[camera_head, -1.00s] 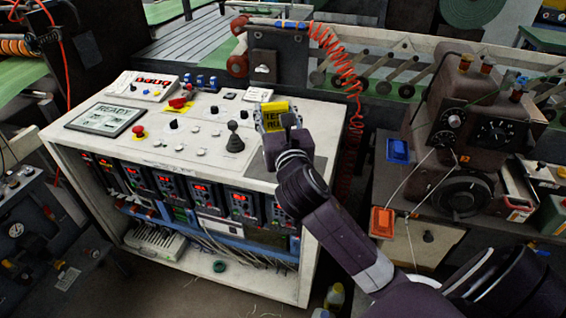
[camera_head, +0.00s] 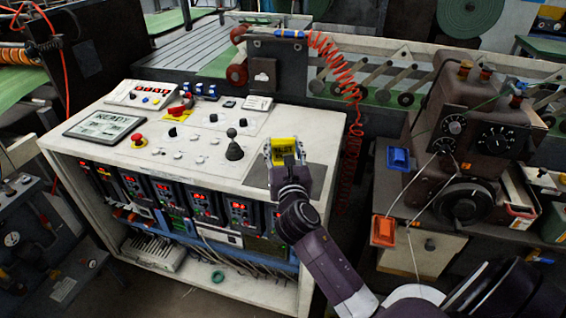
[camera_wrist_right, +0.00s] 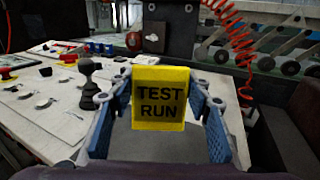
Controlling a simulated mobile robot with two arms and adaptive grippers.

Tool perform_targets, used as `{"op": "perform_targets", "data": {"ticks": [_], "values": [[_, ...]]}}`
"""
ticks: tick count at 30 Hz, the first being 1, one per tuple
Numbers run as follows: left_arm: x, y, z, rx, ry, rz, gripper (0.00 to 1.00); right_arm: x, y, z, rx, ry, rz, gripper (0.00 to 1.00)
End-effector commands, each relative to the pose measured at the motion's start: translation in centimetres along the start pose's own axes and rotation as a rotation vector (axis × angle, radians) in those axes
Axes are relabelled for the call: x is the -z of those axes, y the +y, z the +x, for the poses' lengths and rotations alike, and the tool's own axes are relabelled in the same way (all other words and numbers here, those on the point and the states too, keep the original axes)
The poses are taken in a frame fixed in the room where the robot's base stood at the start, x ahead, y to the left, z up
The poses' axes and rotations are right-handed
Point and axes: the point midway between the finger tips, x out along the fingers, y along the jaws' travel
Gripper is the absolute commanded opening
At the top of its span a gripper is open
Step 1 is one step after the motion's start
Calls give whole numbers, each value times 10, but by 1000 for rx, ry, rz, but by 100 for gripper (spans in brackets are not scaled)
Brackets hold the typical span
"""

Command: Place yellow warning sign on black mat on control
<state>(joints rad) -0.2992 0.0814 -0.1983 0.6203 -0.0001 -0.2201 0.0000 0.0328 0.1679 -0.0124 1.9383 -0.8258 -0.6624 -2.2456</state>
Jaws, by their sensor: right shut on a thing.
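The yellow warning sign (camera_head: 285,151), with black lettering, is between the fingers of my right gripper (camera_head: 284,158). In the right wrist view the sign (camera_wrist_right: 160,98) faces me upright and reads TEST RUN, with a blue-padded finger on each side. My right gripper is shut on it. The black mat (camera_head: 316,180) is a dark grey patch at the right end of the white control desk (camera_head: 200,165); the gripper and sign are over it. I cannot tell whether the sign touches the mat. My left gripper is not in view.
A black joystick (camera_head: 234,148) stands left of the mat, with knobs, buttons and a READY display (camera_head: 104,126) farther left. A coiled red cable (camera_head: 345,75) hangs behind the desk's right end. A brown machine (camera_head: 470,140) stands to the right.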

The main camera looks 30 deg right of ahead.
Motion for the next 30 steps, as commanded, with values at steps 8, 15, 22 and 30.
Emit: {"op": "perform_targets", "data": {"ticks": [8, 15, 22, 30], "values": [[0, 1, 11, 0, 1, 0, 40, 36, 0, 0, 1, 3, 1, 20], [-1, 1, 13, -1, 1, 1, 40, 48, 0, 0, -2, -1, 0, 20], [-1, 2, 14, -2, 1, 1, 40, 50, 0, 0, -1, -1, -1, 20], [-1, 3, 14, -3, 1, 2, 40, 51, 0, 0, -1, 0, 0, 62]]}}
